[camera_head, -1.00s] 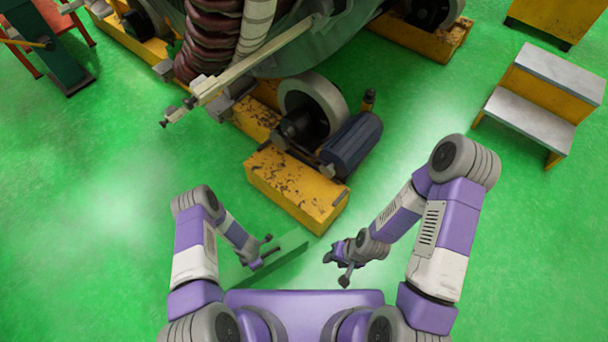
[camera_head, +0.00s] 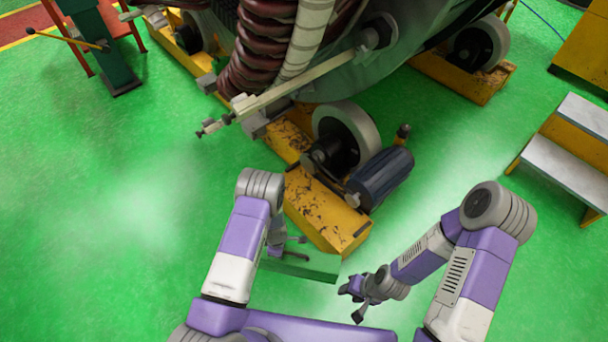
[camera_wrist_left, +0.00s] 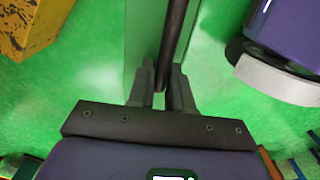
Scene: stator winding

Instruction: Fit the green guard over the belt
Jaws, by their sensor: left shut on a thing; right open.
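The green guard (camera_head: 318,268) is a long flat green piece just in front of the yellow base's near end. My left gripper (camera_head: 288,250) is shut on its dark bar-like handle, which also shows between the fingers in the left wrist view (camera_wrist_left: 173,45). The guard's green face (camera_wrist_left: 143,35) lies behind the handle there. My left forearm hides part of the guard in the head view. My right gripper (camera_head: 351,302) is open and empty, to the right of the guard. The belt cannot be made out clearly; the drive beside the roller wheel (camera_head: 345,138) and dark motor (camera_head: 382,178) is partly hidden.
The yellow base (camera_head: 325,212) carries the wheel and motor under the large machine (camera_head: 365,75). A pale bar (camera_head: 285,88) juts out left above it. Grey-topped steps (camera_head: 565,160) stand at right.

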